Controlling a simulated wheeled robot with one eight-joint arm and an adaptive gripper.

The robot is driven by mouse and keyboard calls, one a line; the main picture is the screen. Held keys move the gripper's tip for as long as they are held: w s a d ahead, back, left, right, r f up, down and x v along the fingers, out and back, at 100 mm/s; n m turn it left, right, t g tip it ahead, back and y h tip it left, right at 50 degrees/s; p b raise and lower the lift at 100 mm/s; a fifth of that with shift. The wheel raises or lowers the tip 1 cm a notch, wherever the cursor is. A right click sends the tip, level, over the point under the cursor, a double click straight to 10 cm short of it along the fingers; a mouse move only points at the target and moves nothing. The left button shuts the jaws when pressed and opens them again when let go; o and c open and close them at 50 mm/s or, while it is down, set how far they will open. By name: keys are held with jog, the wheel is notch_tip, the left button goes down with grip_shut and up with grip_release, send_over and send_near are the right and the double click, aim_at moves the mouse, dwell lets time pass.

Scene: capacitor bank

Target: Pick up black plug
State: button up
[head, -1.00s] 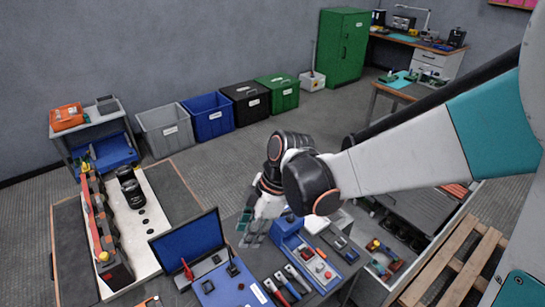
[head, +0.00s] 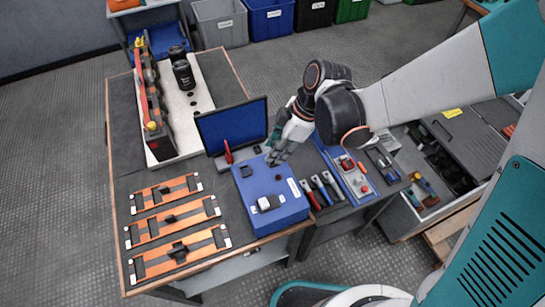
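My gripper (head: 273,158) points down at the back right part of the blue box (head: 293,207), just right of the dark screen panel (head: 232,126). Its fingertips are small and dark here, so I cannot tell whether they are open or shut. The black plug is not clearly visible; the gripper covers the spot where it stood. A black round fitting (head: 246,171) and another dark one (head: 277,178) show on the box top. A red plug (head: 228,153) stands upright in front of the screen, left of my gripper.
A white and grey part (head: 268,203) lies on the box front. Handled tools (head: 321,189) and a blue tray with a red button (head: 352,176) are to the right. Orange-and-black bars (head: 172,219) lie left. A raised white platform (head: 187,108) carries black cylinders behind.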

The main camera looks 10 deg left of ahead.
jog(key=shift+x, duration=1)
jog(key=shift+d, duration=0.1)
grip_shut()
jog(key=shift+r, duration=0.2)
